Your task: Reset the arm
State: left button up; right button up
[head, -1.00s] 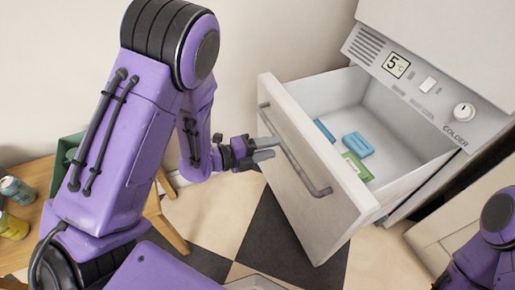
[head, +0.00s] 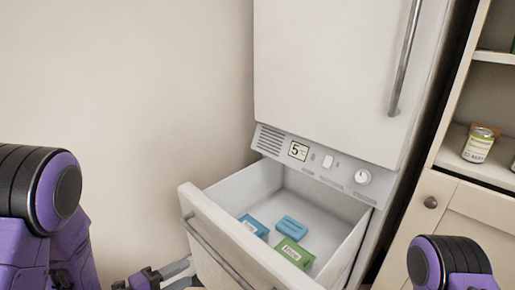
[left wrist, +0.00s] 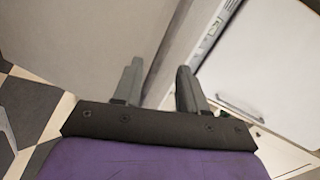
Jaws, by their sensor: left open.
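My left gripper (head: 178,272) shows at the bottom edge of the head view, beside the outer left side of the open fridge drawer's front. In the left wrist view its two grey fingers (left wrist: 160,84) stand apart with nothing between them. My left arm comes in from the lower left corner. A rounded purple joint of my right arm (head: 445,265) shows at the lower right; my right gripper is out of view.
The fridge drawer (head: 345,248) is pulled out and holds two blue packs (head: 292,228) (head: 254,227) and a green pack (head: 293,254). The fridge door (head: 330,80) above is shut. A cabinet with a jar (head: 479,144) stands at the right.

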pick_arm(q)
jog(key=s+a+f+n+g+y, duration=0.1)
jog(key=a+f+n+y, duration=0.4)
jog(key=n, duration=0.6)
jog(key=s+a+f+n+y, duration=0.15)
jog(key=f+n+y, duration=0.35)
jog(key=n, duration=0.5)
jog(key=s+a+f+n+g+y, duration=0.1)
jog(key=s+f+n+g, duration=0.35)
jog(key=s+f, duration=0.4)
jog(key=s+f+n+g+y, duration=0.2)
jog(key=s+f+n+g, duration=0.3)
jog(key=s, duration=0.6)
notch_tip(320, 180, up, 21)
jog(key=t+p, duration=0.1)
jog(key=p, duration=2.1)
jog(key=shift+a, duration=0.2)
